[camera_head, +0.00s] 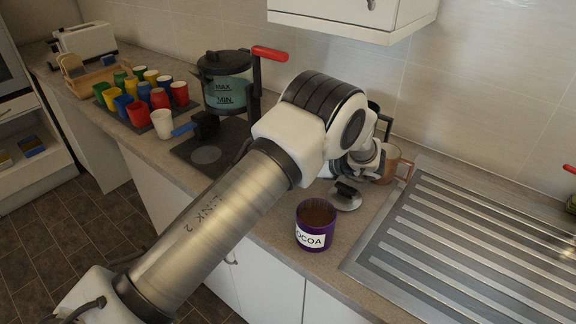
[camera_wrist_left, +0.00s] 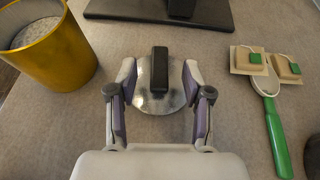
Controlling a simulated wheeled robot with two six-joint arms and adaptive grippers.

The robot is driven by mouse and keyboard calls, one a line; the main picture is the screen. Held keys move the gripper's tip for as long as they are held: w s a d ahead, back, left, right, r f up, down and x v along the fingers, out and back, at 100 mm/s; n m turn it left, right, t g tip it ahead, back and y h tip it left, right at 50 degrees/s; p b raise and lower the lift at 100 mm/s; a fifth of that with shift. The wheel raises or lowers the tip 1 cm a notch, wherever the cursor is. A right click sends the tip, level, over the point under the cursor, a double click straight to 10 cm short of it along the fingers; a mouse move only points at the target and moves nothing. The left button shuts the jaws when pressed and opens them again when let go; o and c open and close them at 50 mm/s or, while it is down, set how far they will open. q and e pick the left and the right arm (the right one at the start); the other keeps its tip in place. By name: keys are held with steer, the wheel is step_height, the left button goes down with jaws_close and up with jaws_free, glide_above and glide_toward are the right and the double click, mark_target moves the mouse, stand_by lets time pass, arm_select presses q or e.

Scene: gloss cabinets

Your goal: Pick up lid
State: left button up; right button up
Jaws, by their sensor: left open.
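The lid (camera_head: 345,201), a round metallic disc with a black bar handle, lies on the worktop behind an open purple cocoa pot (camera_head: 312,238). In the left wrist view the lid (camera_wrist_left: 147,101) lies between the fingers of my left gripper (camera_wrist_left: 160,77). The fingers are open, one on each side of the black handle, with a gap to the handle on both sides. In the head view my left arm reaches across from the lower left and my gripper (camera_head: 352,173) is partly hidden at its end, by the lid. My right gripper is not in view.
A gold pot (camera_wrist_left: 72,62) of white powder stands left of the lid in the wrist view. A green-handled spoon (camera_wrist_left: 277,135) and two tea bags (camera_wrist_left: 248,60) lie right. A ridged metal drainer (camera_head: 440,250), glass mug (camera_head: 392,165), coffee maker (camera_head: 226,90) and coloured cups (camera_head: 138,114) are around.

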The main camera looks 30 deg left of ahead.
arm_select(q)
steer(key=p+x, duration=0.2)
steer(key=x, duration=0.3)
steer(key=shift+a+f, duration=0.25)
steer(key=shift+f, duration=0.05)
steer(key=shift+d+r, duration=0.1)
steer(key=shift+d, duration=0.05)
jaws_close()
